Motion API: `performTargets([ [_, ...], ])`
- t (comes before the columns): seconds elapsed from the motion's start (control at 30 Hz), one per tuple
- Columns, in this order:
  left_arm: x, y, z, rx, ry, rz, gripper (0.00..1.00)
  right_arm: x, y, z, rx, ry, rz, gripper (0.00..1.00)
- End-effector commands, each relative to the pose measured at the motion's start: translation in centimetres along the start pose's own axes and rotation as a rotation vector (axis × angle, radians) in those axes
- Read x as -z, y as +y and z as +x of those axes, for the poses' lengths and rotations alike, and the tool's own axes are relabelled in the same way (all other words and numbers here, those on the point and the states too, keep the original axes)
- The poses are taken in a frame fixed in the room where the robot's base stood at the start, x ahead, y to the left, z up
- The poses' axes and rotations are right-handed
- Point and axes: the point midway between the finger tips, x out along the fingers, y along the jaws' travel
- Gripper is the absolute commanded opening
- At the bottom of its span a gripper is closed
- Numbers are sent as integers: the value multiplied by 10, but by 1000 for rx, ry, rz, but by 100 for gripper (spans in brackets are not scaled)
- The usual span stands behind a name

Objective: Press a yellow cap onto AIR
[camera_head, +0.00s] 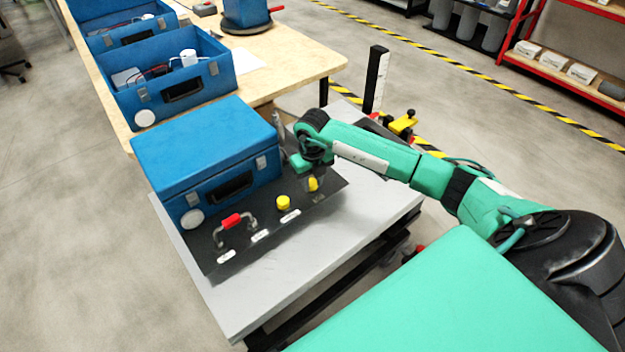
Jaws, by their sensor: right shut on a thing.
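My right gripper (315,181) points down over the far right part of a dark panel (245,258) on the grey table. It is shut on a yellow cap (313,185), which shows at its fingertips. The gripper partly hides this cap and what is under it, so I cannot tell whether the cap touches anything below. A second yellow cap (283,202) sits on the panel to the left of the gripper. White labels (290,216) lie along the panel's front, too small to read, so I cannot tell which spot is AIR. My left gripper is not in view.
A metal pipe piece with a red handle (232,220) stands on the panel's left. A closed blue case (207,150) stands right behind the panel. Open blue cases (165,75) stand on the wooden bench behind. The grey table's front (300,275) is clear.

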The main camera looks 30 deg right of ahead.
Motion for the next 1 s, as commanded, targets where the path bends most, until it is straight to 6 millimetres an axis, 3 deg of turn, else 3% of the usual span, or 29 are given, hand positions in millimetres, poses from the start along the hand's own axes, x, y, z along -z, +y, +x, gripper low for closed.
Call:
performTargets([
  [0.4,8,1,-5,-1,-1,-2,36,0,0,6,1,1,0,9],
  [0.43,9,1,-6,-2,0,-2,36,0,0,6,1,1,0,36],
  [0.53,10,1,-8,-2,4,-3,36,0,0,6,1,1,0,56],
  [0.83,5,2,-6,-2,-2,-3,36,0,0,4,0,0,0,56],
  [1.0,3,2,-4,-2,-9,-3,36,-1,-1,-12,1,-2,0,56],
])
